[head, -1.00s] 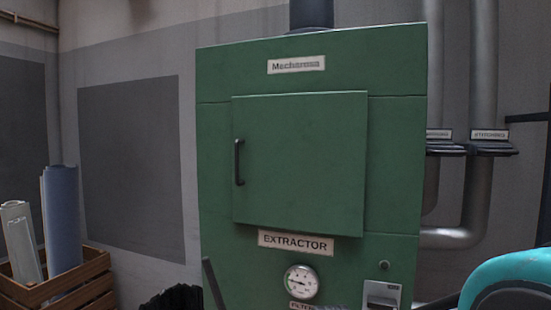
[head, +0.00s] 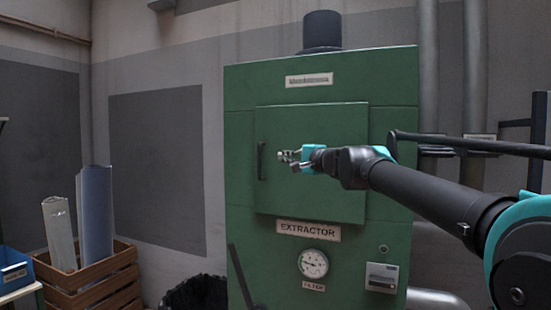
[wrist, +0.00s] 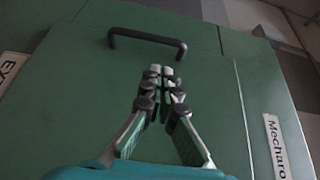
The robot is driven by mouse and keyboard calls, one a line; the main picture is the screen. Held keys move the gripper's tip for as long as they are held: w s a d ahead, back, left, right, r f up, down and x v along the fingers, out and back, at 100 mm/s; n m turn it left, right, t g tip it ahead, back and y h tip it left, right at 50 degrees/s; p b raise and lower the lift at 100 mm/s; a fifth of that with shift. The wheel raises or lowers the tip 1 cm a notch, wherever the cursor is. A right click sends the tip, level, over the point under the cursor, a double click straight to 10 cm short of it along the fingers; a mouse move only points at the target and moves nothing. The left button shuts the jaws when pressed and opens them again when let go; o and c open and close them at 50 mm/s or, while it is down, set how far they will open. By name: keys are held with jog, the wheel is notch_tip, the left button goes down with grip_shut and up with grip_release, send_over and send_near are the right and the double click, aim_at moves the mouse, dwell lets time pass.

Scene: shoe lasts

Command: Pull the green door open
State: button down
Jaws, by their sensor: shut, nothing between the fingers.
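The green door (head: 310,185) is on the front of a green extractor cabinet and looks closed. It also shows in the wrist view (wrist: 80,90). A dark bar handle (head: 262,161) stands upright near the door's left edge in the head view. In the wrist view the handle (wrist: 147,39) lies just beyond my fingertips. My gripper (head: 284,156) is to the right of the handle in the head view. In the wrist view my gripper (wrist: 160,72) has its fingertips together with nothing between them. It appears apart from the handle.
A wooden crate (head: 98,285) with rolls stands at the lower left, beside a blue bin (head: 14,268). A black bin (head: 195,293) sits at the cabinet's lower left. A gauge (head: 313,263) is below the door. Grey pipes run up the wall at right.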

aim_at(267, 155)
jog(key=x, duration=1)
